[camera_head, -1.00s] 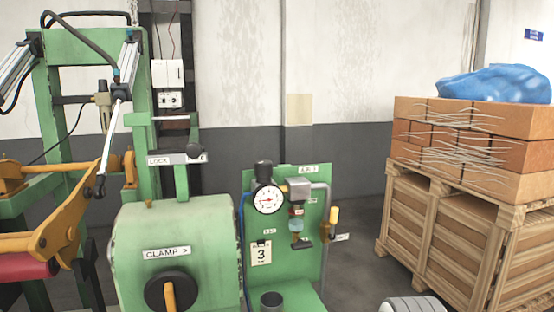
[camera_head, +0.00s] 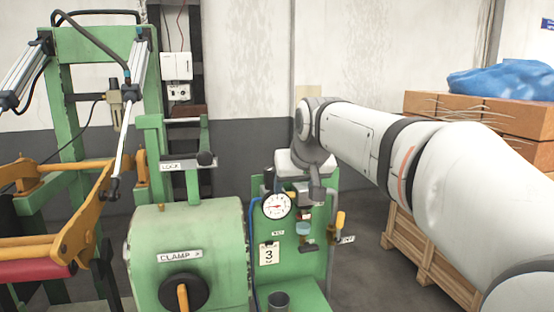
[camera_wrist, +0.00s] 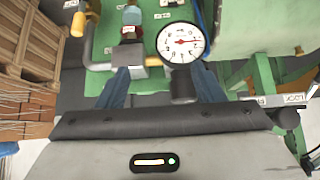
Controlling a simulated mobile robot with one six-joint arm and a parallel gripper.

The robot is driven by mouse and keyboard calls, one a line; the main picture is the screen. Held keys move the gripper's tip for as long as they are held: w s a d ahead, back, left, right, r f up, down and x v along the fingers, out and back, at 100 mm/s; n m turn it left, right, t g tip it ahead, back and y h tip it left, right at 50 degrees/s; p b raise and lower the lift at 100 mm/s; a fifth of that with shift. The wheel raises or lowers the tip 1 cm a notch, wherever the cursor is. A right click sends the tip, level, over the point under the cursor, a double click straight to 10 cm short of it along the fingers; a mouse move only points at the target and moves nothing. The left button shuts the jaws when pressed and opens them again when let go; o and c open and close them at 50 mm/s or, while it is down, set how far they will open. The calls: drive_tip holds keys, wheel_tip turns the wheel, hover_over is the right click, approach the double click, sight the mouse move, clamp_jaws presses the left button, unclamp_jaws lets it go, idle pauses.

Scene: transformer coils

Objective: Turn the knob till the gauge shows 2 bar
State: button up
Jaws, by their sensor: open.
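The gauge (camera_head: 276,206) is a round white dial with a black rim and a red needle on the green panel. It shows upside down in the wrist view (camera_wrist: 181,43). Its numbers are too small to read surely; the needle points roughly left when upright. I see no clear contact.
A grey block (camera_head: 302,188) and pipes sit right beside the gauge, near my fingers. A yellow-handled valve (camera_head: 341,220) stands further right. The green clamp housing (camera_head: 190,228) is at left. Crates (camera_head: 405,245) with boxes and a blue cover stand at right.

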drive_tip(key=t, duration=0.1)
approach(272, 168)
drive_tip(key=x, duration=0.3)
drive_tip(key=shift+d+f+n+y+p, duration=0.1)
drive_tip(key=shift+d+n+y+p, duration=0.1)
drive_tip(key=shift+n+y+p, duration=0.15)
drive_tip(key=p+x, duration=0.1)
drive_tip(key=x, duration=0.6)
drive_tip(key=shift+f, duration=0.1)
drive_tip(key=c, duration=1)
drive_tip(key=shift+o, duration=0.2)
